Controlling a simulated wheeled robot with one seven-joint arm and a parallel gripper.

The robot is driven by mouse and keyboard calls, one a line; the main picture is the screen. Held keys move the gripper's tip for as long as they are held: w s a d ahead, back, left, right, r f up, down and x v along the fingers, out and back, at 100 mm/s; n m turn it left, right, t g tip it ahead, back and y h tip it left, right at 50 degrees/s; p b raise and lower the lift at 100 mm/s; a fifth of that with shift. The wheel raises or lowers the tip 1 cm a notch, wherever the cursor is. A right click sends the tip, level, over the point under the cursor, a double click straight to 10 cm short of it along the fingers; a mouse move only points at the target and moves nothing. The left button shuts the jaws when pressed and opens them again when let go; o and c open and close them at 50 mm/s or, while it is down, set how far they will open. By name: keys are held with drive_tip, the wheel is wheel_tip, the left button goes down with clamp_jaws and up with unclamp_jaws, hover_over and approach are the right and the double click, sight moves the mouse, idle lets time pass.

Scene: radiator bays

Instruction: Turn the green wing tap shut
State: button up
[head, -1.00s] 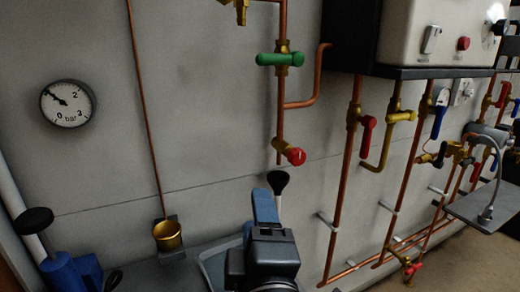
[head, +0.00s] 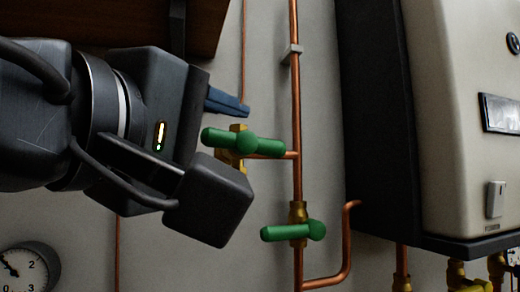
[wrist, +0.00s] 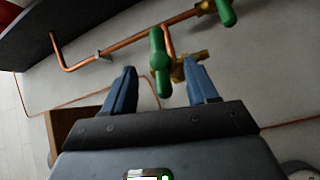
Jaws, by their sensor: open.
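The green wing tap (head: 243,142) has two arms on a round hub, on a brass body at the end of a short copper branch. Its wing lies nearly level in the head view, roughly along the branch. My gripper (wrist: 163,70) is open in front of it. In the wrist view the wing (wrist: 160,62) shows between the two blue fingers, along their direction, with gaps on both sides; contact does not show. In the head view one blue finger shows above the tap; the other is hidden behind my gripper's dark body.
A green lever tap (head: 290,232) sits below on the vertical copper pipe (head: 296,90). It also shows in the wrist view (wrist: 226,12). A boiler (head: 455,100) stands right. A pressure gauge (head: 25,268) is lower left. A brown shelf (head: 130,20) hangs above my arm.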

sight(251, 145)
drive_tip(key=shift+x, duration=3.9)
drive_tip(key=c, duration=1)
drive_tip(key=shift+o, duration=0.2)
drive_tip(key=shift+d+n+t, duration=0.1)
drive_tip(key=shift+n+t, duration=0.5)
drive_tip(key=shift+r, duration=0.1)
drive_tip(key=o, duration=1)
drive_tip(key=shift+c, duration=0.2)
